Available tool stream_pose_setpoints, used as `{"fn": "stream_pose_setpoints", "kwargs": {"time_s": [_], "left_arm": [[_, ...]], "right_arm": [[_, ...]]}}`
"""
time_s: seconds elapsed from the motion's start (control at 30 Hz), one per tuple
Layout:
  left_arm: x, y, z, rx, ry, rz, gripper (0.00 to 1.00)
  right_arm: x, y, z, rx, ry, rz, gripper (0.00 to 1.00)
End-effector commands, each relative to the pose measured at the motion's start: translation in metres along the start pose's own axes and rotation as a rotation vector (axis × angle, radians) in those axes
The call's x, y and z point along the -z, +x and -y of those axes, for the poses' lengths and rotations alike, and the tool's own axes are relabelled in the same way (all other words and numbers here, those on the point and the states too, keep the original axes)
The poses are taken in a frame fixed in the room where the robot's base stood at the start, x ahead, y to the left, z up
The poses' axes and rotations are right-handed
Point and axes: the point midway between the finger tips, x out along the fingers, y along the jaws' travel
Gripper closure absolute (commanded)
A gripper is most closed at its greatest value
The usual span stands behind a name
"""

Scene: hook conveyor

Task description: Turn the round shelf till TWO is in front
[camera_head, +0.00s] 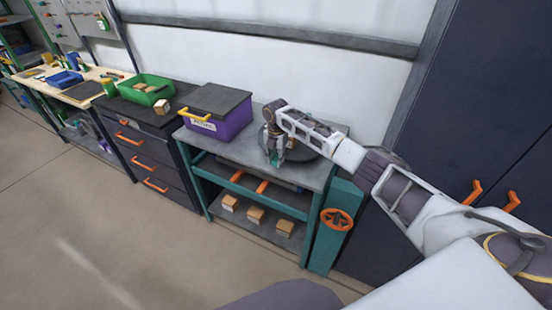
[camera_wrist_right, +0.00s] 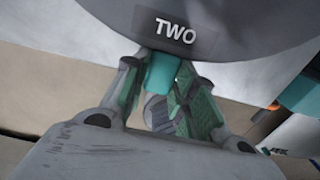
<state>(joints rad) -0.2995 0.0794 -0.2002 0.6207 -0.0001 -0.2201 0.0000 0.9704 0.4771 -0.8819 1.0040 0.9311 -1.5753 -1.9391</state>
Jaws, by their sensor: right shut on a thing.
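The round shelf (camera_head: 302,153) is a dark grey disc on the grey tabletop, partly hidden by my right arm. In the right wrist view its rim (camera_wrist_right: 245,18) fills the top, with a label reading TWO (camera_wrist_right: 175,31). A small teal handle (camera_wrist_right: 163,72) sticks out just below that label. My right gripper (camera_head: 275,160) is at the front left of the disc. In the wrist view its green-padded fingers (camera_wrist_right: 165,88) stand on either side of the teal handle and are shut on it. My left gripper is not in view.
A purple bin (camera_head: 233,127) with a dark lid and yellow handle stands left of the shelf on the same table (camera_head: 318,180). Small boxes (camera_head: 255,215) sit on the lower shelf. An orange handwheel (camera_head: 336,219) is at the table's right, near dark cabinets (camera_head: 480,120). The floor in front is clear.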

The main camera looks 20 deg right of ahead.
Motion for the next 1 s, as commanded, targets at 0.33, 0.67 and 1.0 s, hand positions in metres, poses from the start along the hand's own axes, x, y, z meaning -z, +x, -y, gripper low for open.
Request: {"fn": "stream_pose_setpoints", "kwargs": {"time_s": [0.33, 0.67, 1.0], "left_arm": [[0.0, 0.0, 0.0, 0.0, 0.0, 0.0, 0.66], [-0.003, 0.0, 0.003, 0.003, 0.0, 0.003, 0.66], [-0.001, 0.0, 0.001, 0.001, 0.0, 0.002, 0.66]], "right_arm": [[0.0, -0.001, 0.0, -0.001, 0.0, 0.0, 0.52], [0.0, -0.001, 0.0, 0.0, 0.0, 0.001, 0.52], [-0.001, -0.024, -0.001, -0.002, -0.001, 0.002, 0.52]]}}
